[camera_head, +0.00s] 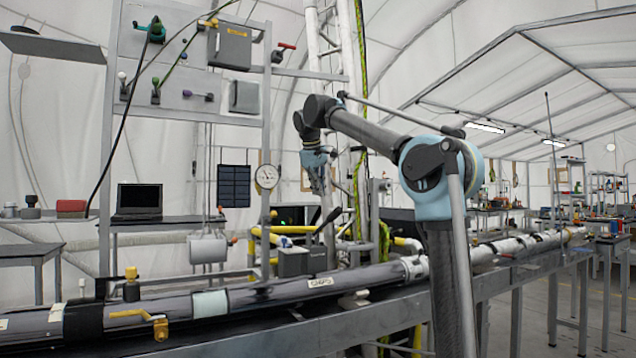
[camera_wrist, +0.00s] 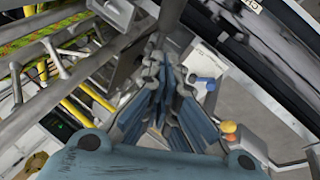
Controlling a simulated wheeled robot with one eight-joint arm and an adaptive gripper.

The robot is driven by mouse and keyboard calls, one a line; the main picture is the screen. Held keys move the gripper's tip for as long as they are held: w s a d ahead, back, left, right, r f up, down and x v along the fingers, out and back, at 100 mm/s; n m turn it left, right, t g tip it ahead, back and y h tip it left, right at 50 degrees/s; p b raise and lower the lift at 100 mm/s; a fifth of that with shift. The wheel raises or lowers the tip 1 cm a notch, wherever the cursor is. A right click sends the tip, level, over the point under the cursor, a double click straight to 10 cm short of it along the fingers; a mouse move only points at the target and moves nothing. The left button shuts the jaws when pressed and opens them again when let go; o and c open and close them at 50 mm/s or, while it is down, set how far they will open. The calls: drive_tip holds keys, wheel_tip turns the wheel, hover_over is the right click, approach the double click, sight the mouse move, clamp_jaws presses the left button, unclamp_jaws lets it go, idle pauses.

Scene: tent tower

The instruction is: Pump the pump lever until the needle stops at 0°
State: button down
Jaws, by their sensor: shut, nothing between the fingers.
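The pump lever (camera_head: 330,219) is a dark handle, tilted up to the right from a grey pump box (camera_head: 295,262) behind the large pipe. The round white gauge (camera_head: 267,177) is on the rack post to the left; its needle is too small to read exactly. My gripper (camera_head: 321,188) points down above the lever, apart from it in the picture. In the wrist view my gripper (camera_wrist: 160,85) has its blue fingers drawn together, with nothing between them. I cannot tell the lever for certain in the wrist view.
The large grey pipe (camera_head: 240,300) runs across the front, with a yellow valve handle (camera_head: 140,316) at left. Yellow hoses (camera_head: 285,236) and a green-yellow cable (camera_head: 358,200) are close around the pump. A rack with switches (camera_head: 190,80) stands at left.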

drive_tip(key=shift+w+d+f, duration=0.1)
drive_tip(key=shift+d+f, duration=0.35)
drive_tip(key=shift+f, duration=0.35)
drive_tip(key=shift+d+f, duration=0.5)
drive_tip(key=shift+f, duration=0.25)
drive_tip(key=shift+w+d+f, duration=0.1)
drive_tip(key=shift+d+f, duration=0.35)
drive_tip(key=shift+f, duration=0.35)
